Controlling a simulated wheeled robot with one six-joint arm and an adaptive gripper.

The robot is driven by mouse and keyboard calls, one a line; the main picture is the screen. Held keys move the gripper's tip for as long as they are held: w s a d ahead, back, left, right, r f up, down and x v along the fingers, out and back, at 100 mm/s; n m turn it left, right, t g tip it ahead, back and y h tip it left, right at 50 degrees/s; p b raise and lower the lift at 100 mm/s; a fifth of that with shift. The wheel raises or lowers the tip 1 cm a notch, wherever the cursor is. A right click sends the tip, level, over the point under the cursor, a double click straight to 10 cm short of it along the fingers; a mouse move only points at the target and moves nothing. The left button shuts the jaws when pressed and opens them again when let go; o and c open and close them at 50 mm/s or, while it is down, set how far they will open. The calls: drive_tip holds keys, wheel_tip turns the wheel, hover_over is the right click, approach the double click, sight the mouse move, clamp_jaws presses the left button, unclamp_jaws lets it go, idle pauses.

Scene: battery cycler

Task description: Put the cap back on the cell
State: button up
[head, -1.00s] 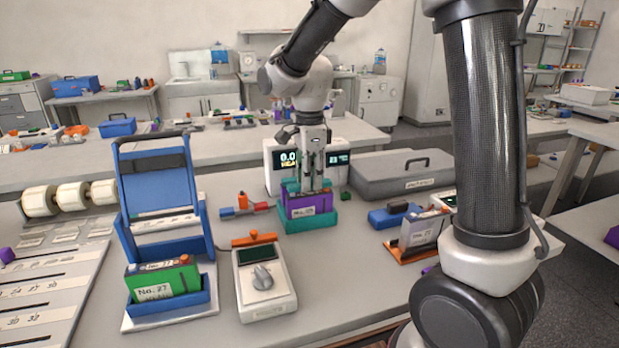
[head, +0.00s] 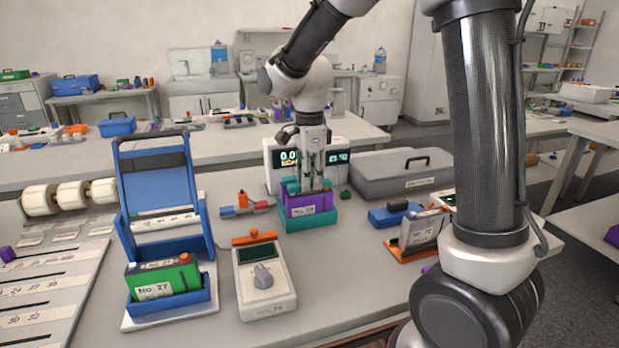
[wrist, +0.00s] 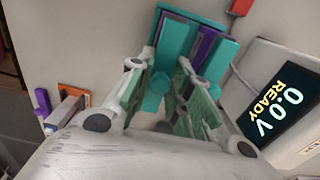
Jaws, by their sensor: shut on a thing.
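A purple cell with a white label (head: 303,211) stands in a teal holder (head: 311,222) on the bench, below my gripper (head: 312,186). In the wrist view, my gripper (wrist: 170,75) is shut on a teal piece (wrist: 175,50) that looks like the cap. The piece has a round teal end towards the wrist. The purple cell shows beside it (wrist: 205,47), with the fingertips very close to its top. The fingers hide much of the contact, and I cannot tell whether the cap is seated.
A display (head: 337,158) reading 0.0 V stands just behind the holder. A grey case (head: 390,172) and an orange holder with a grey cell (head: 423,231) stand to the right. A meter (head: 264,281) and the No. 27 green cell (head: 170,277) in a blue stand are in front left.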

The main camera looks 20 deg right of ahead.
drive_tip(key=shift+f, duration=0.4)
idle(0.5)
drive_tip(key=o, duration=1.3)
drive_tip(key=shift+o, duration=0.2)
drive_tip(key=shift+r, duration=0.1)
drive_tip(key=shift+r, duration=3.4)
clamp_jaws()
